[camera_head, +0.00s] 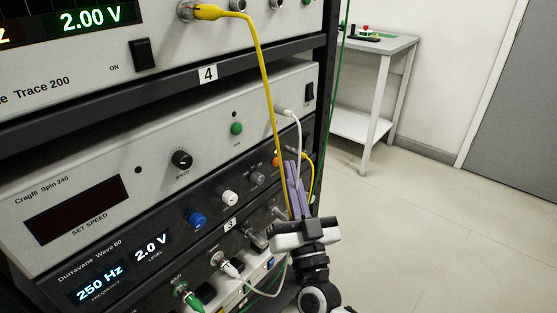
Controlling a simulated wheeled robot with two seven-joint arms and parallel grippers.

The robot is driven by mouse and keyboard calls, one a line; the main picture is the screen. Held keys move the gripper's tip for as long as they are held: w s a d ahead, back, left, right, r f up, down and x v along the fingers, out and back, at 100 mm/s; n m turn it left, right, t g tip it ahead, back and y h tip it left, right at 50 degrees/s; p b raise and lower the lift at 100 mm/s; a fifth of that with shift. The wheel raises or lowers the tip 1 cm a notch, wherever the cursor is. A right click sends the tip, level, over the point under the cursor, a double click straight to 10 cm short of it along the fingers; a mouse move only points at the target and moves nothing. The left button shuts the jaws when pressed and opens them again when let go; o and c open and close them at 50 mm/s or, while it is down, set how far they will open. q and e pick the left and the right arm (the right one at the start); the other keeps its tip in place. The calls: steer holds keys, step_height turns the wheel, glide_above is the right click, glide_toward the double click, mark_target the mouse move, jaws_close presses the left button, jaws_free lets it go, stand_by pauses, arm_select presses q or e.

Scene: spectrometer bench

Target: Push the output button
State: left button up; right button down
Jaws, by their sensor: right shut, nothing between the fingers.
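The Durravane Wave 60 unit (150,229) has a dark front with displays reading 250 Hz and 2.0 V. No output label is readable, so I cannot tell which part is the output button. My right gripper (290,164) has purple fingers, shut and empty, pointing up in front of the unit's right end. They partly cover that end; contact cannot be told. My left gripper is out of view.
Above is the Cragfit Spin 240 (90,170) with a black knob (181,159) and green button (236,129). A yellow cable (263,75) hangs down by my fingers, with a white cable (298,125) near. Open floor (430,230) and a small table (375,45) lie right.

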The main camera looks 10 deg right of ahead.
steer(key=s+d+p, duration=0.2)
steer(key=s+d, duration=0.1)
steer(key=s, duration=0.1)
steer(key=shift+s+d+p, duration=0.3)
steer(key=shift+s+d, duration=0.1)
stand_by(0.4)
stand_by(1.4)
